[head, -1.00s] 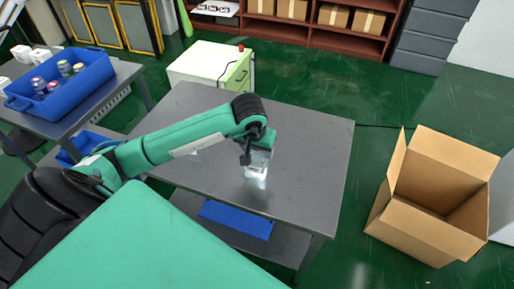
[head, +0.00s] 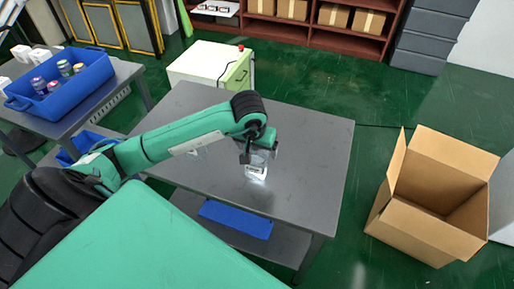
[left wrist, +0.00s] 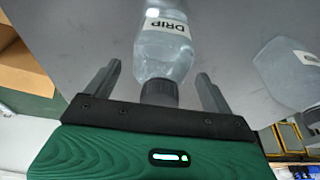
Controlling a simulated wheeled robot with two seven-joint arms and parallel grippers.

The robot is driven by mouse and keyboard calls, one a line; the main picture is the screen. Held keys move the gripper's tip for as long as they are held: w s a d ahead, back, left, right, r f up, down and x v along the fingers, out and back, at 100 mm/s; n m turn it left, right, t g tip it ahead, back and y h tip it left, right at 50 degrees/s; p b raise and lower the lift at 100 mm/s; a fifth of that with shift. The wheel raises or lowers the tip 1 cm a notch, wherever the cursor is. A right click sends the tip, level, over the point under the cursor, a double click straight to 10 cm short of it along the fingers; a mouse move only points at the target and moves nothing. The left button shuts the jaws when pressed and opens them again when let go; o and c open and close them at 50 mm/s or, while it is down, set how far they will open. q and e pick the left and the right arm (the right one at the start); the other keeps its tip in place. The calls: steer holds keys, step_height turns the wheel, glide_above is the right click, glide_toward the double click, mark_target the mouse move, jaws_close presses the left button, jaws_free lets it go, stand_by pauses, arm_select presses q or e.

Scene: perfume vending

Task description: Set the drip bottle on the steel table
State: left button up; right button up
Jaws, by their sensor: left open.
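The drip bottle (head: 256,171) is clear with a white label and stands on the grey steel table (head: 310,150) below my left gripper (head: 260,152). In the left wrist view the drip bottle (left wrist: 165,48) shows its "DRIP" label, and its dark cap lies between the two fingers of my left gripper (left wrist: 160,84). The fingers are open, with a gap on both sides of the cap. A second clear bottle (left wrist: 290,72) with a white label is to the right in the wrist view. My right gripper is not in view.
An open cardboard box (head: 432,195) stands on the floor right of the table. A blue bin (head: 62,82) with several small bottles is on a side table at left. A white cabinet (head: 210,64) stands behind. The table's right half is clear.

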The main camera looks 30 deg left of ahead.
arm_select(q)
steer(key=v, duration=1.1)
steer(key=shift+b, duration=0.4)
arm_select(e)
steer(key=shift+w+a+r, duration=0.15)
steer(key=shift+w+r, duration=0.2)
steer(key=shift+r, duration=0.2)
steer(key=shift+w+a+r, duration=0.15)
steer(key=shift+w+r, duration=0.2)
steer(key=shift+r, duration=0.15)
arm_select(q)
steer(key=shift+r, duration=0.15)
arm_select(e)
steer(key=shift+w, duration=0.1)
